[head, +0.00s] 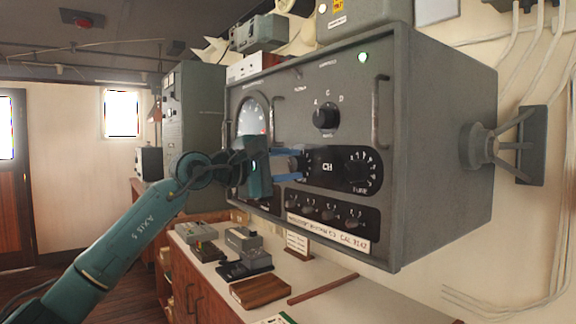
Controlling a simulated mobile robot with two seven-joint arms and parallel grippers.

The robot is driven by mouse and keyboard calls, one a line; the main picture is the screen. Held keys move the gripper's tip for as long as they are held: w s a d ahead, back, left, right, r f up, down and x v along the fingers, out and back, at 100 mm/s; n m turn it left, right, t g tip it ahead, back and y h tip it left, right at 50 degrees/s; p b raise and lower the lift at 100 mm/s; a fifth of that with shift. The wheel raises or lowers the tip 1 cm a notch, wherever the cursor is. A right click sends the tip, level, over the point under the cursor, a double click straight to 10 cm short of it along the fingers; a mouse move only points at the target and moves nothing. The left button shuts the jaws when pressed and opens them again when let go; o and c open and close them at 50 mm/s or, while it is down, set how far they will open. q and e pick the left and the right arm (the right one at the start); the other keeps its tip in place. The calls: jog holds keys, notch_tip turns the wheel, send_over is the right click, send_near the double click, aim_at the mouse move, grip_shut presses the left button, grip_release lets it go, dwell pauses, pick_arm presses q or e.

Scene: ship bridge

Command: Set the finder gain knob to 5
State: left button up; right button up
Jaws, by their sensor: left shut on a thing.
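A grey radio cabinet (440,110) is mounted at the right, its front panel facing left. My left gripper (290,164) reaches in from the left, its blue fingers shut on a knob (301,164) left of the CH window (327,167). I take this for the finder gain knob; its label and pointer are hidden by the gripper, so I cannot read its setting. White scale marks show just beside it. A TUNE knob (357,173) sits right of the window. My right gripper is not in view.
A black A-C-D selector knob (326,116) and a handle (381,112) are above right. Small knobs (327,214) line the panel below. A round meter (253,120) is partly behind my gripper. A counter (370,300) with several devices lies beneath.

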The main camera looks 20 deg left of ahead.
pick_arm(q)
jog(key=m, duration=0.3)
jog(key=shift+f+m, duration=0.1)
jog(key=shift+m, duration=0.3)
jog(key=m, duration=0.3)
jog(key=shift+m, duration=0.3)
jog(key=m, duration=0.4)
jog(key=shift+f, duration=0.1)
jog(key=shift+m, duration=1.2)
jog(key=o, duration=1)
jog(key=shift+c, duration=0.2)
jog(key=shift+a, duration=0.1)
